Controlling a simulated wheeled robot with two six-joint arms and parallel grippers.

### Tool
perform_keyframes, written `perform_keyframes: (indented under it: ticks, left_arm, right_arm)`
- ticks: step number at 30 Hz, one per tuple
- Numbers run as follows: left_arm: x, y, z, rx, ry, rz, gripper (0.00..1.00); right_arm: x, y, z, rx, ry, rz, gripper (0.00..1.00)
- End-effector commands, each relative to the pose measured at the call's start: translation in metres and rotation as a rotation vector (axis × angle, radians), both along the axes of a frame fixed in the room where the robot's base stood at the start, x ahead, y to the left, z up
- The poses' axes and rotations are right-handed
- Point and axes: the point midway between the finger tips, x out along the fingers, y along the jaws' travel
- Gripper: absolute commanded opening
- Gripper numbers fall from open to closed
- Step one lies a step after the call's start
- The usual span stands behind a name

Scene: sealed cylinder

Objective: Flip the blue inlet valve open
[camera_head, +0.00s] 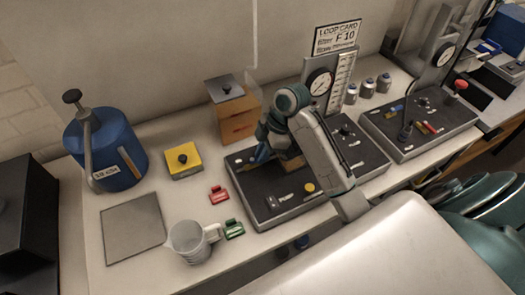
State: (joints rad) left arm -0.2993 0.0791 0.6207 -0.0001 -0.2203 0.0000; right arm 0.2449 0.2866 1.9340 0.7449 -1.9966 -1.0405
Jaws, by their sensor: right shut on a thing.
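The blue inlet valve handle (260,154) shows as a small blue piece at the back left of the dark panel (262,205). My right gripper (263,148) reaches down over the panel and is shut on this handle. The gripper's own wrist and fingers hide much of the valve, so its exact angle cannot be told. My right arm crosses the panel's right part. My left gripper is not in view.
A yellow block (183,160), a blue canister (112,155) and a wooden box (236,112) stand left and behind. A grey jug (190,243), a red clip (219,193) and a green clip (234,229) lie nearby. A second panel (420,125) is at right.

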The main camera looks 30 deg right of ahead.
Motion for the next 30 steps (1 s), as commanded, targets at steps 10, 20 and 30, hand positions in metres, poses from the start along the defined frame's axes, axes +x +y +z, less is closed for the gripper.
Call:
perform_keyframes:
  ticks: [10,20,30]
  left_arm:
    - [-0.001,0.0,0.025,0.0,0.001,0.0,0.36]
    - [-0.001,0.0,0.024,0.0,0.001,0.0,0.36]
    - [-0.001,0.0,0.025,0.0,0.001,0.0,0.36]
  right_arm:
    - [0.006,-0.001,0.004,0.0,-0.004,0.166,0.0]
    - [0.006,-0.001,0.003,0.0,-0.006,0.166,0.29]
    - [0.005,-0.001,0.004,0.001,-0.003,0.166,0.35]
